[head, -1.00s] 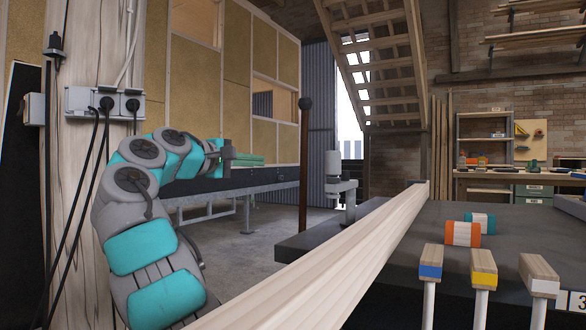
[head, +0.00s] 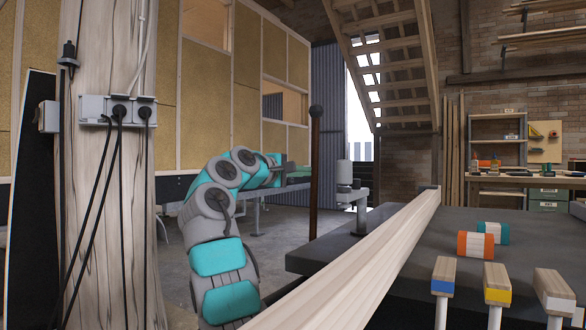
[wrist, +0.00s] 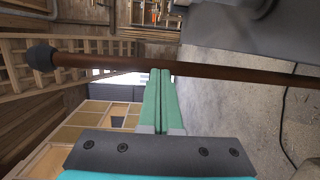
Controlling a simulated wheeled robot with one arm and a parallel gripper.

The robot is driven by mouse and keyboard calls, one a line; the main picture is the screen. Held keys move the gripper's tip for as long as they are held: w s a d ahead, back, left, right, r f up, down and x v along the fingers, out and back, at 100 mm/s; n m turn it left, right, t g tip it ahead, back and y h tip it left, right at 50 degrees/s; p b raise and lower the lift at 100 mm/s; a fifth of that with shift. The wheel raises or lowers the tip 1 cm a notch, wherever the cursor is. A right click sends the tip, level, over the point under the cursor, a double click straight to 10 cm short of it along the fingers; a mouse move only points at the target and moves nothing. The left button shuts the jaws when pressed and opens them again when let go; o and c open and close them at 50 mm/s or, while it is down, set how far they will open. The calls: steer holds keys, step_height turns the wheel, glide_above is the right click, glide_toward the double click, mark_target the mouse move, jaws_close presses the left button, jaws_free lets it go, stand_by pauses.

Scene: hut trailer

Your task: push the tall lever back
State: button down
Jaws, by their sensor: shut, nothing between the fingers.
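The tall lever (head: 314,175) is a thin brown pole with a dark round knob (head: 316,111), standing about upright in the head view. In the wrist view the lever (wrist: 220,70) runs across the picture, with its knob (wrist: 40,56) at the left. My gripper (head: 301,172) is at the left of the lever, below the knob. In the wrist view its green fingers (wrist: 160,72) are shut together and empty, their tips overlapping the lever's lower edge. I cannot tell whether they touch it. The lever's foot is hidden behind the bench in the head view.
A pale timber beam (head: 360,260) crosses the foreground, beside a dark bench top (head: 540,240). Orange (head: 475,244) and teal (head: 494,232) rolls lie on it, with several colour-banded handles in front. A wooden post (head: 110,210) with cables stands left. A grey fitting (head: 352,195) stands right of the lever.

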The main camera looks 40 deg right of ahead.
steer(key=shift+d, duration=0.25)
